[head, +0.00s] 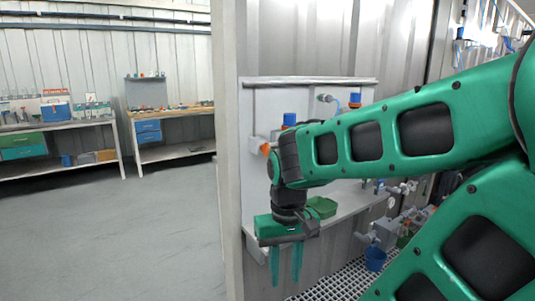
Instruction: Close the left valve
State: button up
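My gripper (285,279) hangs in front of the shelf bench with its two green fingers pointing down. The fingers are apart, with nothing between them. Behind my arm, a blue-topped fitting (289,119) stands at the left of the panel, with an orange part (265,149) to its lower left. A second blue-topped fitting (355,99) with an orange band stands further right. I cannot tell which of these parts is the left valve, or its handle position. My arm hides much of the panel between and below them.
A green bin (321,207) sits on the white bench (345,216) just behind my gripper. Grey pipe fittings (382,232) and a blue bucket (375,259) are at the lower right. A pale wall edge (229,180) stands left of the gripper. Open floor (120,235) lies further left.

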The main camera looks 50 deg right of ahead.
jog(key=w+d+n+t+y, duration=0.1)
jog(key=w+d+n+t, duration=0.15)
jog(key=w, duration=0.55)
jog(key=w+d+n+t, duration=0.2)
jog(key=w+d+t, duration=0.1)
jog(key=w, duration=0.5)
jog(key=m+t+h, duration=0.3)
jog(key=t+h, duration=0.2)
jog(key=t, duration=0.7)
send_near(267, 150)
jog(key=x, duration=0.8)
jog(key=shift+w, duration=0.25)
